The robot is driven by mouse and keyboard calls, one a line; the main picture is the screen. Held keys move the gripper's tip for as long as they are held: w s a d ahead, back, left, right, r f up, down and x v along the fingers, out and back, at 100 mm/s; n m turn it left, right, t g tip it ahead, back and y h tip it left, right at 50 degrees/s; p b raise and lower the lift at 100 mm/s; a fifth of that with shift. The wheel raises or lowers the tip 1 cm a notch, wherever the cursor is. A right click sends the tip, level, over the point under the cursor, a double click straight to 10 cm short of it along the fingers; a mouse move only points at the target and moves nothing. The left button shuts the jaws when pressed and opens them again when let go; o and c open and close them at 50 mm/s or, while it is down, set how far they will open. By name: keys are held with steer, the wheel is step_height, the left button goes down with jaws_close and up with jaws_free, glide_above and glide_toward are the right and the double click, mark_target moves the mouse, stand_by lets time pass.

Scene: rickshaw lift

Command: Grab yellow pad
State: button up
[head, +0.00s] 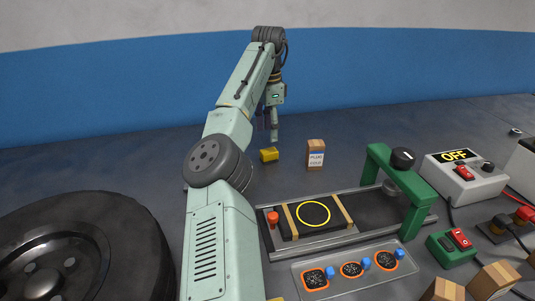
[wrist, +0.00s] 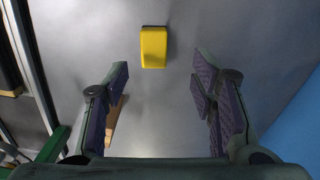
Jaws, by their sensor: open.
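The yellow pad (head: 269,155) is a small yellow block lying on the dark grey table, near the middle of the head view. In the wrist view the yellow pad (wrist: 153,48) lies ahead of the fingertips, roughly centred between them, with a dark strip along its far edge. My gripper (head: 268,132) hangs above the table close behind the pad in the head view. In the wrist view my gripper (wrist: 163,85) is open, with purple finger pads wide apart and nothing between them. The pad is apart from both fingers.
A brown labelled box (head: 315,154) stands right of the pad; part of a brown box (wrist: 115,122) shows behind the left finger. A green-framed track (head: 400,180) with a black strapped block (head: 313,215) lies in front. A tyre (head: 75,250) is at lower left. A blue wall (head: 100,90) rises behind.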

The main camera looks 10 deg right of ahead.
mark_target(268, 151)
step_height(268, 151, down, 3)
steer(key=shift+s+r, duration=0.1)
steer(key=f, duration=0.1)
steer(key=f+p, duration=0.1)
steer(key=f, duration=0.2)
steer(key=shift+s+a+f, duration=0.25)
steer(key=shift+s+a, duration=0.05)
steer(key=shift+s, duration=0.05)
steer(key=shift+f, duration=0.4)
steer(key=c, duration=1.2)
